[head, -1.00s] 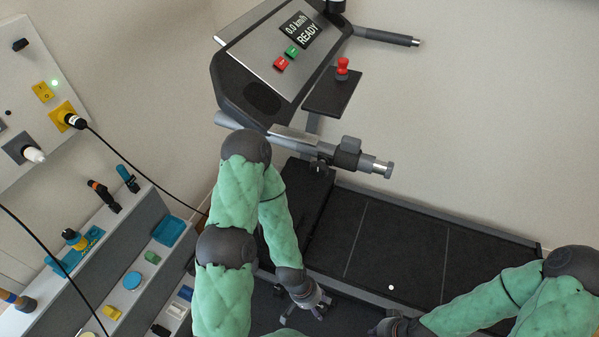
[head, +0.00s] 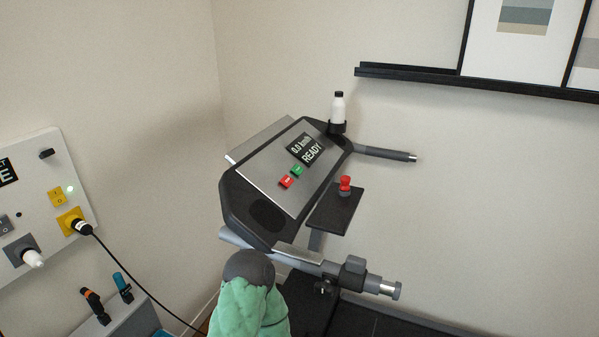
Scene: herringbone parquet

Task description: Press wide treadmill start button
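The treadmill console (head: 262,172) stands in the middle of the head view, tilted, with a dark display (head: 306,149) reading 0.0 km/h and READY. Below the display are a green button (head: 297,170) and a red button (head: 286,181) side by side. A red knob (head: 345,184) stands on a small dark shelf right of the console. Part of my green left arm shows at the bottom, below the console and apart from the buttons. Neither gripper is in view.
A grey handrail with a clamp (head: 354,267) crosses in front of the console. Another handle (head: 385,154) sticks out at the right. A white bottle (head: 338,107) stands in a holder at the back. A wall panel (head: 40,190) with a plugged-in cable is at the left.

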